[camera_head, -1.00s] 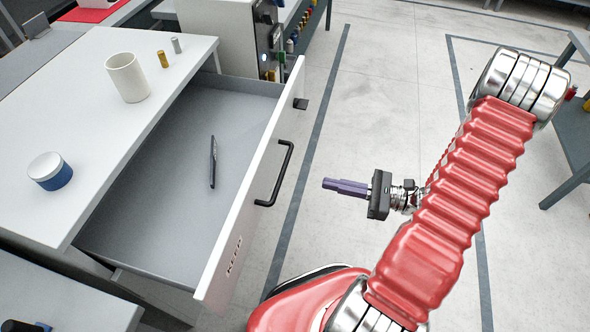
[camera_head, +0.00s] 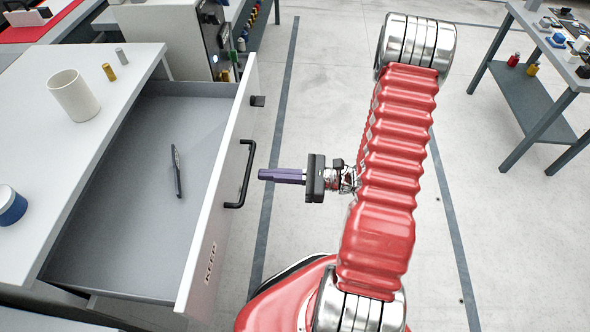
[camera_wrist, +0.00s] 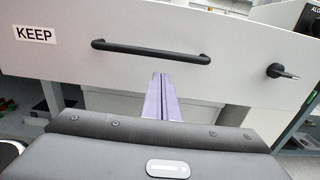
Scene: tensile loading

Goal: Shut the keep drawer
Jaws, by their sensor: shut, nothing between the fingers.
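The keep drawer (camera_head: 130,200) is pulled well out of the white cabinet. Its grey interior holds a dark slim pen-like item (camera_head: 177,171). Its white front carries a KEEP label, a black bar handle (camera_head: 243,174) and a small black fitting (camera_head: 258,101) farther along. My gripper (camera_head: 262,175) has purple fingers, shut and empty, just right of the handle and pointing at the drawer front. In the wrist view the fingers (camera_wrist: 160,80) point at the front (camera_wrist: 230,72) just below the handle (camera_wrist: 150,52). I cannot tell whether they touch the front.
On the cabinet top stand a white cup (camera_head: 74,95), a brass cylinder (camera_head: 109,72), a grey cylinder (camera_head: 122,56) and a blue-and-white round container (camera_head: 10,205). A workbench (camera_head: 535,90) with small parts is at the right. Floor beside the drawer is clear.

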